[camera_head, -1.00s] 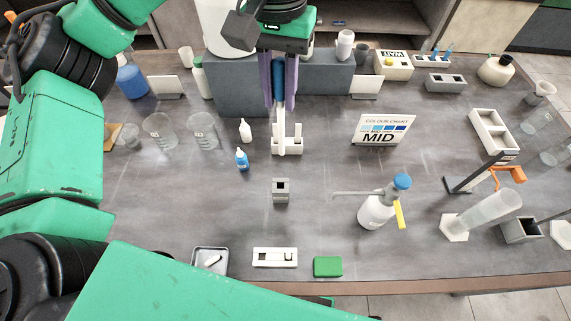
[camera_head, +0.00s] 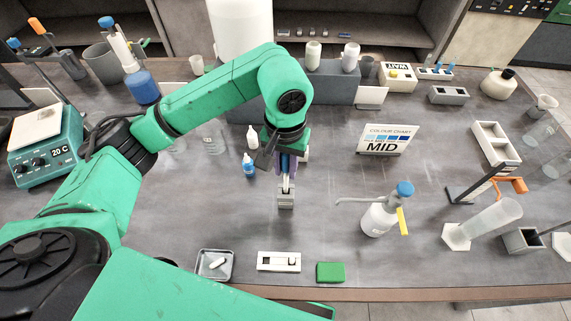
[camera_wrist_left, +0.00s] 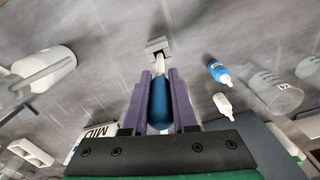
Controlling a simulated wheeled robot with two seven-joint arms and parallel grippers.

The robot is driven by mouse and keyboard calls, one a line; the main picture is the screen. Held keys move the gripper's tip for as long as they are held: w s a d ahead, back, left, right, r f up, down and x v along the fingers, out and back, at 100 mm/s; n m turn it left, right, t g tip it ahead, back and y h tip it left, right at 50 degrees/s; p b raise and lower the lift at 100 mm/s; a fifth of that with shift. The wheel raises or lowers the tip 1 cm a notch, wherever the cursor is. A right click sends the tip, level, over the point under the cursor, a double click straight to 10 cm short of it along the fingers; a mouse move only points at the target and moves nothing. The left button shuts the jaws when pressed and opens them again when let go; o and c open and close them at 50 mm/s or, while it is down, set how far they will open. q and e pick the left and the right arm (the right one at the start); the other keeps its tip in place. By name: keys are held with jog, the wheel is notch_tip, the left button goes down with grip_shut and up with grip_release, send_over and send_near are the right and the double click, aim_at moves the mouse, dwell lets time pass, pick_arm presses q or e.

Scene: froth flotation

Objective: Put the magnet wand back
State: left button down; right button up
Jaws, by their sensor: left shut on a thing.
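My left gripper (camera_head: 286,168) has purple fingers and is shut on the magnet wand, which has a blue handle (camera_wrist_left: 160,103) and a white rod (camera_head: 286,184). In the left wrist view the gripper (camera_wrist_left: 160,92) has the blue handle between its fingers. My right gripper is not in view.
A wash bottle (camera_head: 380,217) stands to the right. A white slide piece (camera_head: 279,261), green block (camera_head: 330,272) and small tray (camera_head: 229,265) lie near the front edge.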

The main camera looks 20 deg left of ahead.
pick_arm(q)
jog(key=shift+f, duration=0.15)
jog(key=c, duration=0.7)
grip_release()
jog(key=shift+r, duration=0.4)
notch_tip(320, 180, up, 4)
jog(key=shift+f+b, duration=0.25)
jog(key=shift+b, duration=0.75)
notch_tip(320, 180, up, 8)
jog(key=shift+s+r, duration=0.1)
